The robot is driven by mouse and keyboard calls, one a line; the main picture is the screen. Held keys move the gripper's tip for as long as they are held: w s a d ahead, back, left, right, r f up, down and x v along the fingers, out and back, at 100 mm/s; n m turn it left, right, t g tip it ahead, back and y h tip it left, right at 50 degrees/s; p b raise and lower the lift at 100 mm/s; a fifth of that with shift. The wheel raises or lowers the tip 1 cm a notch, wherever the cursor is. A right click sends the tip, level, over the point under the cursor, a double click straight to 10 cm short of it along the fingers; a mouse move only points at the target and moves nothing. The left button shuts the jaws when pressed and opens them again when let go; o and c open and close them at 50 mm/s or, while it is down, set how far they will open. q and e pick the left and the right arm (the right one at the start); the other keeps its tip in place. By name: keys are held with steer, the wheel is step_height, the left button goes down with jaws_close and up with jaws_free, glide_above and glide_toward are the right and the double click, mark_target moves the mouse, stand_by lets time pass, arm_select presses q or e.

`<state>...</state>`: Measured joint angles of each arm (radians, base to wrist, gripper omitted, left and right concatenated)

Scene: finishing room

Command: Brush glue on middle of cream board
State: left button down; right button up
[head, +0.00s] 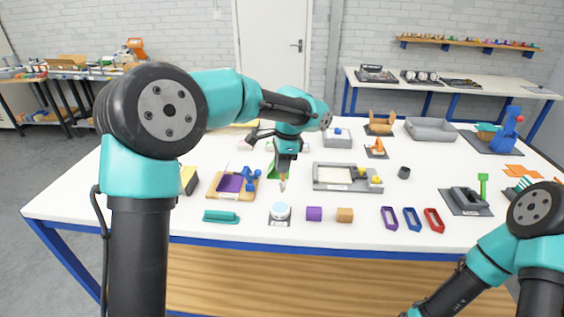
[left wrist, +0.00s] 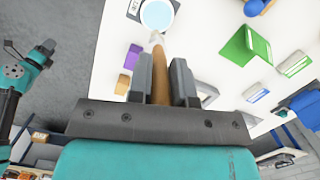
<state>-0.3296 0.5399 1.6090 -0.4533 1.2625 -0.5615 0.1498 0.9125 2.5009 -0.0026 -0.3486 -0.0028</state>
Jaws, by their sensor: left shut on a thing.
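My left gripper (head: 284,168) is shut on the wooden handle of a glue brush (head: 283,183). In the left wrist view the handle of the brush (left wrist: 161,80) lies between the two fingers, and its pale tip points at the glue pot (left wrist: 157,14). In the head view the brush hangs tip down just above and behind the glue pot (head: 280,211); I cannot tell whether it touches. The cream board (head: 334,175) lies flat in a grey fixture to the right of the brush. My right arm is at the lower right, with its gripper end too unclear to read.
A purple block (head: 314,214) and an orange-brown block (head: 345,215) stand right of the pot. A teal tool (head: 220,216) lies to its left. A wooden board with a purple sheet (head: 230,183) lies behind that. A dark cup (head: 404,172) stands right of the fixture.

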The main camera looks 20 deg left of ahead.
arm_select(q)
steer(key=shift+s+a, duration=0.25)
steer(key=shift+a, duration=0.15)
steer(key=shift+f, duration=0.1)
steer(key=shift+f, duration=2.85)
steer(key=shift+f, duration=0.65)
stand_by(0.5)
step_height(320, 180, up, 7)
stand_by(1.1)
steer(key=shift+r, duration=0.1)
stand_by(0.4)
